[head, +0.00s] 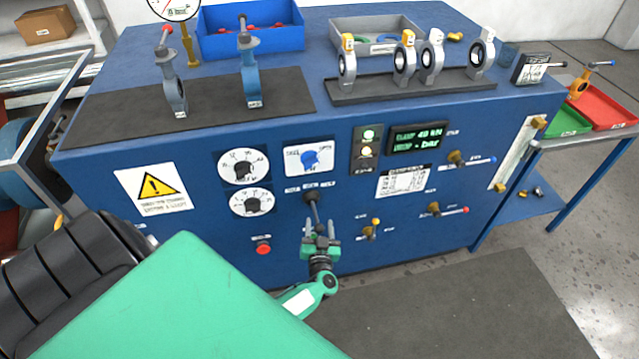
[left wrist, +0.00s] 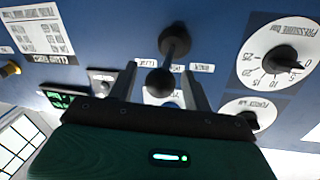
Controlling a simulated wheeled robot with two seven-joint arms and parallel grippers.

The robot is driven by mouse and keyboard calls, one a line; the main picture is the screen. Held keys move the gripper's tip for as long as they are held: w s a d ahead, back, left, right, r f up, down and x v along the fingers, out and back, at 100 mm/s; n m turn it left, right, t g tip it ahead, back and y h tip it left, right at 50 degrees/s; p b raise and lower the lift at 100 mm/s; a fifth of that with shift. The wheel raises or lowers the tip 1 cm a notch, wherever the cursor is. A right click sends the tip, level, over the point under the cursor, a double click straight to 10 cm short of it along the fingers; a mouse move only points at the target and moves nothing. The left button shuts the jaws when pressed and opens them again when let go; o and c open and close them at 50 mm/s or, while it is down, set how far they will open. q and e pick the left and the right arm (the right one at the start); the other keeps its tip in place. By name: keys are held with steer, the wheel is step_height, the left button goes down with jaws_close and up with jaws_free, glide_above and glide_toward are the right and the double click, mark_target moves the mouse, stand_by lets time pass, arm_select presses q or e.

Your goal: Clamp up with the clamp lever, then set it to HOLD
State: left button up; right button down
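The left gripper's fingers also show in the left wrist view (left wrist: 160,88). The display (head: 417,138) reads CLAMP 40 kN, with a second line too small to read surely. My right gripper is not in view.
Two dials (head: 243,167) and a red button (head: 263,248) are left of the lever. A small yellow-knobbed valve (head: 370,230) is close on the right. A blue selector (head: 311,159) and lit green and amber lamps (head: 369,134) are above. Valves stand on the bench top.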

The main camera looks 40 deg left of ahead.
arm_select(q)
steer(key=b+v, duration=0.2)
steer(key=v, duration=1.2)
steer(key=shift+w, duration=0.15)
